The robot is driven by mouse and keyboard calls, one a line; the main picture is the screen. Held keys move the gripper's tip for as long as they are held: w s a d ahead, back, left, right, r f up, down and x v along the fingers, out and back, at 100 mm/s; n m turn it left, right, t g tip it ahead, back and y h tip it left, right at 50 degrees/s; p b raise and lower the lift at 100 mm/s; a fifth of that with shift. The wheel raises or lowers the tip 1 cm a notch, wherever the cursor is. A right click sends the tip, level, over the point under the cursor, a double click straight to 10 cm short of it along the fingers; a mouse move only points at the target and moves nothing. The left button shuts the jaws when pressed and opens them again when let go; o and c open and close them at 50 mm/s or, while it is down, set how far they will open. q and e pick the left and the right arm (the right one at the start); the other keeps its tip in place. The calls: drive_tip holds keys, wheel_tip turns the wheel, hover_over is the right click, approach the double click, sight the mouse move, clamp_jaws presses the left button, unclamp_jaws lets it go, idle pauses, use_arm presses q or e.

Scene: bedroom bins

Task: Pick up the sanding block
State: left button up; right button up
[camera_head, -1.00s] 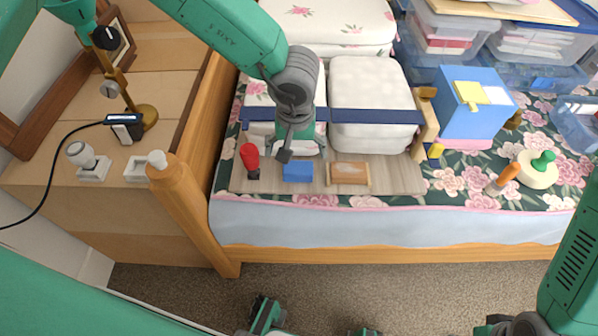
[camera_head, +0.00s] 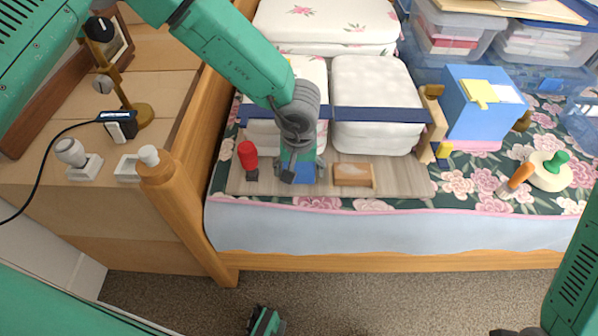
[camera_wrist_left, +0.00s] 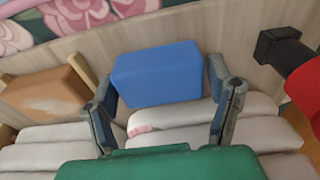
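A blue block (camera_head: 304,174), the likely sanding block, lies on the wooden board (camera_head: 400,178) at the bed's front edge. My left gripper (camera_head: 299,174) points down over it and hides most of it in the head view. In the left wrist view, the blue block (camera_wrist_left: 157,75) shows between the two spread fingers of my left gripper (camera_wrist_left: 162,82). The right finger is close to its side; I cannot tell whether it touches. The gripper is open. My right gripper does not show clearly; only part of that arm is at the lower right.
A red-headed object (camera_head: 248,158) stands close left of the gripper, and a wooden block (camera_head: 352,174) lies close right. White bundles (camera_head: 374,104) with a blue strap stand behind. A blue box (camera_head: 484,108) and an orange-handled tool (camera_head: 516,181) are farther right.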

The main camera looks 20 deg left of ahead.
sight(299, 167)
use_arm(q)
drive_tip(key=c, duration=0.7)
drive_tip(key=shift+o, duration=0.2)
wheel_tip(299, 167, up, 10)
drive_tip(key=p, duration=0.4)
